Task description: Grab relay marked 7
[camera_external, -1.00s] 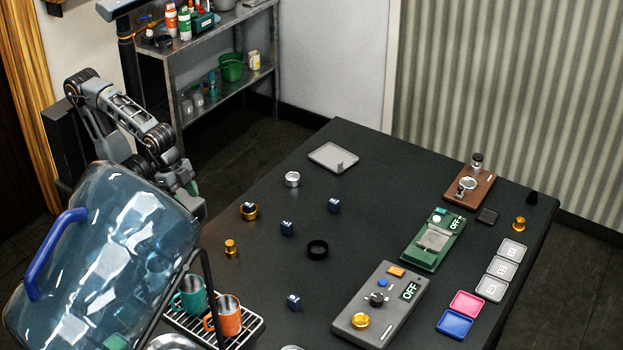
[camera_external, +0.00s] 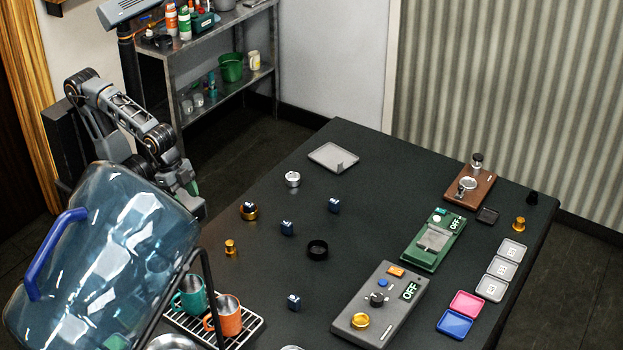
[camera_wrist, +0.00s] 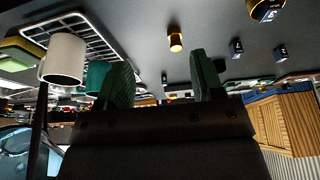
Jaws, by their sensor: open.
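Several small dark blue cubes with white marks look like the relays. In the external view, one (camera_external: 334,206) is farthest back, one (camera_external: 287,228) is mid-table, one (camera_external: 294,302) is nearer, and one (camera_external: 249,209) sits in a brass ring. Their numbers are too small to read there. The wrist view shows three cubes at the upper right: one (camera_wrist: 236,48), another (camera_wrist: 281,53), and one in the brass ring (camera_wrist: 268,14); I cannot read their marks surely. My gripper (camera_wrist: 163,78) is open and empty, its green fingers apart from the cubes. It is partly hidden beside the table's left edge in the external view.
A wire rack (camera_external: 258,322) with a teal mug (camera_external: 188,296) and an orange mug (camera_external: 228,316), and a large clear blue container (camera_external: 120,250), crowd the near left. A brass knob (camera_external: 231,248) and a black ring (camera_external: 317,250) stand near the cubes. Grey and green panels occupy the right.

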